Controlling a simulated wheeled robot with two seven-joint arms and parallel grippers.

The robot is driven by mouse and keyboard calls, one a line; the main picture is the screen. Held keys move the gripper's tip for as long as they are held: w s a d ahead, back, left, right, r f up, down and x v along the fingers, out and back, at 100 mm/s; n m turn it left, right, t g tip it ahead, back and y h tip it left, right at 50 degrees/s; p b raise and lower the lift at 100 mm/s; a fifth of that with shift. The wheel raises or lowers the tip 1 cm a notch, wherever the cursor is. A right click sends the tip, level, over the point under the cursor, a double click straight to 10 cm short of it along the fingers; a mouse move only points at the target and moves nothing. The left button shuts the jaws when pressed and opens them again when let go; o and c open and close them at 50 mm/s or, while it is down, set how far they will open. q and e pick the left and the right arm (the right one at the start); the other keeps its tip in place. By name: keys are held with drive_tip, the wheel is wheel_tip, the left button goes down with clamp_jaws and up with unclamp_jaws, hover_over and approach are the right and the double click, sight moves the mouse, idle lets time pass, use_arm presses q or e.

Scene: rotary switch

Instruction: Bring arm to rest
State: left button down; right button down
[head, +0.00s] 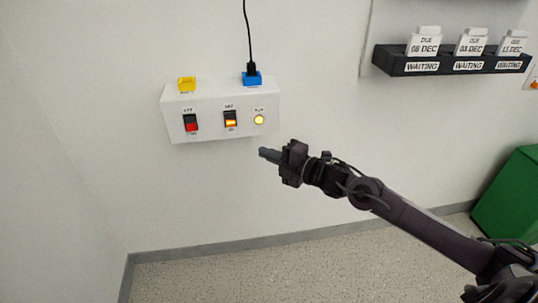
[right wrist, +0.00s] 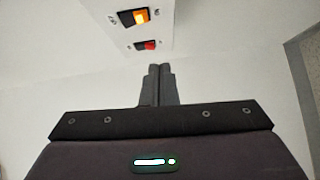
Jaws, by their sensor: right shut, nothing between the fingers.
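My right gripper (head: 268,155) is shut and empty in the head view, a little below and to the right of a white switch box (head: 200,103) on the wall. It looks apart from the box. Its two closed fingers also show in the right wrist view (right wrist: 159,80). The box carries a red-lit rocker switch (head: 191,123), an orange-lit rocker switch (head: 230,119) and a round glowing yellow light (head: 259,120). Both rocker switches show in the right wrist view, orange (right wrist: 141,17) above red (right wrist: 147,45). My left gripper is out of view.
A yellow socket piece (head: 187,84) and a blue plug (head: 252,79) with a black cable sit on top of the box. A black rack (head: 440,61) with white date cards hangs at the upper right. A green bin (head: 510,195) stands at the right. The wall below the box is clear.

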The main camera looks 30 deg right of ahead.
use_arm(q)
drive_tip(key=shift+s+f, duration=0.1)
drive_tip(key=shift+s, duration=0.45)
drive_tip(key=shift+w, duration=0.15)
